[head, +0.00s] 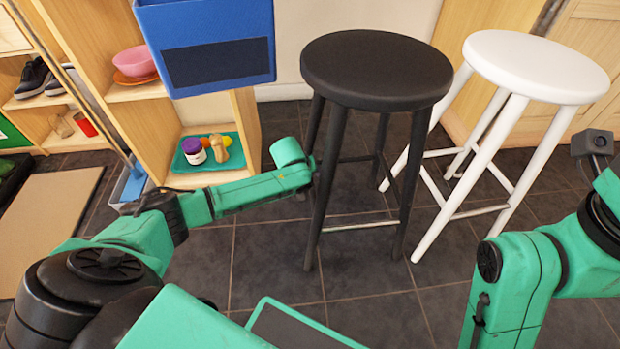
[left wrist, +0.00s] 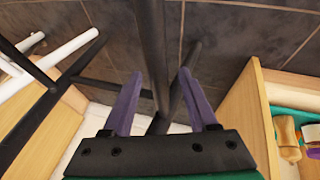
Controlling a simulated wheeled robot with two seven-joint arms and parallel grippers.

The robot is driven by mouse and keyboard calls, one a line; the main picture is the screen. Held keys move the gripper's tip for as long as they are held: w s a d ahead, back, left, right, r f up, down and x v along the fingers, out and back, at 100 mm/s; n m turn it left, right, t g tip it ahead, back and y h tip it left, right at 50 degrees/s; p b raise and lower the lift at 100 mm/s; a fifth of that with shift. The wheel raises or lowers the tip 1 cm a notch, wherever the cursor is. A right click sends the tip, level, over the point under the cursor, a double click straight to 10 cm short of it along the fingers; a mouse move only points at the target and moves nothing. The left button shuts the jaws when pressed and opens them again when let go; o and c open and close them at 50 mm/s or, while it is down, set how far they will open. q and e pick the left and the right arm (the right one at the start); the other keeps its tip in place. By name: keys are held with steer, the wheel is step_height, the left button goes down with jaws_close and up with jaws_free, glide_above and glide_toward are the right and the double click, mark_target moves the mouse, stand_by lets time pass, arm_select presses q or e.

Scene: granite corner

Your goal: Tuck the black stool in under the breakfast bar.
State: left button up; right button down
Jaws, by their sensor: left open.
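The black stool (head: 377,72) stands upright on the dark tiled floor in the middle of the head view. My left gripper (head: 312,168) reaches one of its left legs from the left, below the seat. In the left wrist view, the purple fingers of my left gripper (left wrist: 160,74) are spread with a black stool leg (left wrist: 151,40) between them. Gaps show on both sides, so the gripper is open around the leg. My right arm shows at the right of the head view, but its gripper does not. No bar top can be made out.
A white stool (head: 537,66) stands close to the right of the black one. At the left are wooden shelves (head: 250,125), a blue bin (head: 208,45) and a green tray (head: 208,163) with small items. The floor (head: 380,315) in front is clear.

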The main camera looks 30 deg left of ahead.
arm_select(q)
steer(key=shift+c, duration=0.3)
jaws_close()
stand_by(1.3)
